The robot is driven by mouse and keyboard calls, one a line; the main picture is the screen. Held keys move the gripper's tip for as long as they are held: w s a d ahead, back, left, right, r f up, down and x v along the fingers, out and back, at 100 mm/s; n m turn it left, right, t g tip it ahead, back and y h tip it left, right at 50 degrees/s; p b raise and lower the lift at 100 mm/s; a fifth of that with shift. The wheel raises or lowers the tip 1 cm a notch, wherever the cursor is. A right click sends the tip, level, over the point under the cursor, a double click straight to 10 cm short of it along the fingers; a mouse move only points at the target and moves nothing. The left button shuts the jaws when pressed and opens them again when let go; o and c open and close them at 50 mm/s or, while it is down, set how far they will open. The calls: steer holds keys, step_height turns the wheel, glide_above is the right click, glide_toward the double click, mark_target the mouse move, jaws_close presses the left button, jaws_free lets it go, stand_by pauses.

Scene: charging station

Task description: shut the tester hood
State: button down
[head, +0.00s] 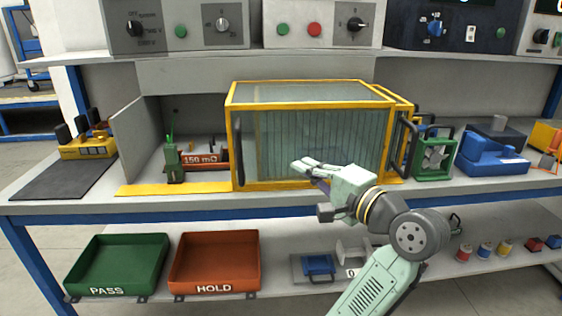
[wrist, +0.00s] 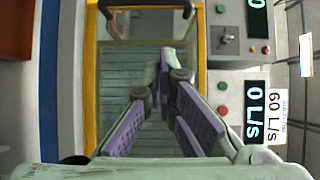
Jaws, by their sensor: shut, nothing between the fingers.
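The tester hood (head: 310,130) is a clear box with a yellow frame, standing over the right part of the grey tester bay. The left part of the bay (head: 140,145) is uncovered, with a green clamp (head: 173,160) and a red block marked 150 mΩ (head: 203,160) in the open. A dark upright handle (head: 240,150) is at the hood's left front; a dark handle shows at the top of the wrist view (wrist: 146,8). My gripper (head: 305,168) is shut and empty, in front of the hood, right of the left handle. Its fingers (wrist: 167,65) point at the hood; contact is unclear.
Instrument boxes with knobs (head: 320,25) line the shelf above. A green fixture (head: 433,155) and a blue device (head: 492,155) stand right of the hood. A dark mat (head: 60,180) lies far left. PASS (head: 115,265) and HOLD (head: 215,262) trays are below.

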steer(key=x, duration=0.4)
steer(key=s+a+p+x, duration=0.1)
steer(key=x, duration=0.3)
steer(key=a+p+x, duration=0.1)
steer(key=x, duration=0.3)
steer(key=shift+a, duration=0.45)
steer(key=a+p, duration=0.6)
steer(key=a, duration=2.6)
steer(key=shift+a+p, duration=0.3)
steer(key=shift+a, duration=0.1)
